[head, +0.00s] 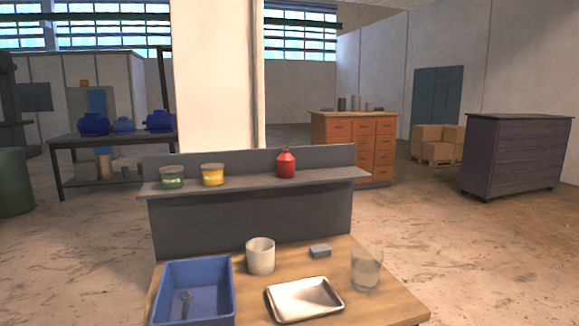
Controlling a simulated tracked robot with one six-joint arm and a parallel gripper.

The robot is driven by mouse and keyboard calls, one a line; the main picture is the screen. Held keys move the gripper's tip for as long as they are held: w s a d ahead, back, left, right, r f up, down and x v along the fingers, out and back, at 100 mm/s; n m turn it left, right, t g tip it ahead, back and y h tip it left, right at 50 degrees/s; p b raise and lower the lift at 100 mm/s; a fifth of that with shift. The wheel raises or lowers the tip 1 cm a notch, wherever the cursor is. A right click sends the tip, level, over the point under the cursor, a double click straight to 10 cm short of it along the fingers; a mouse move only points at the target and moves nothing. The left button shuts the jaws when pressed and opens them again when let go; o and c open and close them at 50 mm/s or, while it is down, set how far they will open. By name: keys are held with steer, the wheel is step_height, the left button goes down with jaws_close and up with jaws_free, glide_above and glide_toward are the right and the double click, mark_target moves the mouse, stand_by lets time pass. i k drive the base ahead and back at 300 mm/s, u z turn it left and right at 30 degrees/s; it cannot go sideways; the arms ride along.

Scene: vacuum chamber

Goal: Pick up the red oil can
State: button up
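The red oil can (286,165) is a small red can with a tapered top. In the head view it stands upright on the grey shelf (330,177), right of the middle of that shelf. A dark grey panel rises behind it. Nothing covers the can. My gripper is not in the head view.
A green tin (172,177) and a yellow tin (212,175) stand left on the shelf. Below, the wooden table (385,300) holds a blue bin (167,290), white cup (260,256), grey block (320,251), metal tray (304,299) and clear glass (366,268).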

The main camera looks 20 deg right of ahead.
mark_target(285, 162)
steer(key=z, duration=0.05)
steer(key=i, duration=0.95)
steer(key=u, duration=0.1)
